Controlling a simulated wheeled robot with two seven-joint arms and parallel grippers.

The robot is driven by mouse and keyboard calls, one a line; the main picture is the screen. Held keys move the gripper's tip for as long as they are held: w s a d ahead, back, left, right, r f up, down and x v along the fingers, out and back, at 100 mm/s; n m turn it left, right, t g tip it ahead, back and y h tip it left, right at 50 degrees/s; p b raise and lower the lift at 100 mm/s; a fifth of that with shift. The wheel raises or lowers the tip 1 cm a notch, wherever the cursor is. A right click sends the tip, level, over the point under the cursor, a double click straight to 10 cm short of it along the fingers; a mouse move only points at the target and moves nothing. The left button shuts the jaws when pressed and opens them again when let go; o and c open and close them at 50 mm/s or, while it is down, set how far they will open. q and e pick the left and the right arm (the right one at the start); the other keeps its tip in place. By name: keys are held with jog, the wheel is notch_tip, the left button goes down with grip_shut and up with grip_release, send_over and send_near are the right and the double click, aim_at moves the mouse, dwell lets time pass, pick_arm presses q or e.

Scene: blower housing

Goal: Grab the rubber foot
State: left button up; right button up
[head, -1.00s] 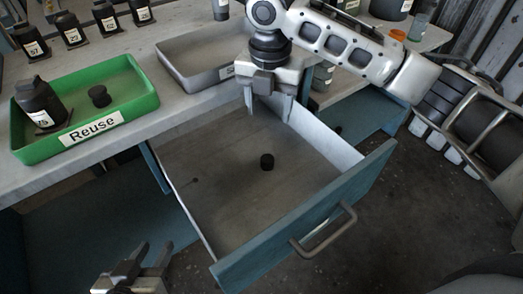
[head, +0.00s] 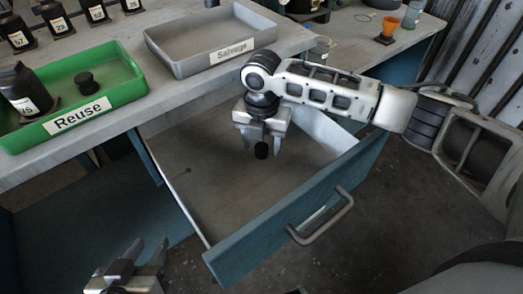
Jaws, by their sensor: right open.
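The rubber foot (head: 261,151), a small black cylinder, is in the open drawer (head: 205,190), partly hidden by my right gripper. My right gripper (head: 262,146) is open and points down over the drawer, with one finger to each side of the foot in the picture. I cannot tell whether the fingers touch it. My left gripper (head: 148,250) is open and empty at the bottom left, outside the drawer.
A green Reuse tray (head: 75,122) on the bench holds a black bottle-shaped part (head: 22,92) and a small black round piece (head: 86,82). A grey Salvage tray (head: 215,57) is empty. The drawer front has a handle (head: 322,217).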

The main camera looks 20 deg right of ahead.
jog(key=shift+f, duration=0.1)
jog(key=shift+c, duration=0.3)
jog(key=c, duration=1)
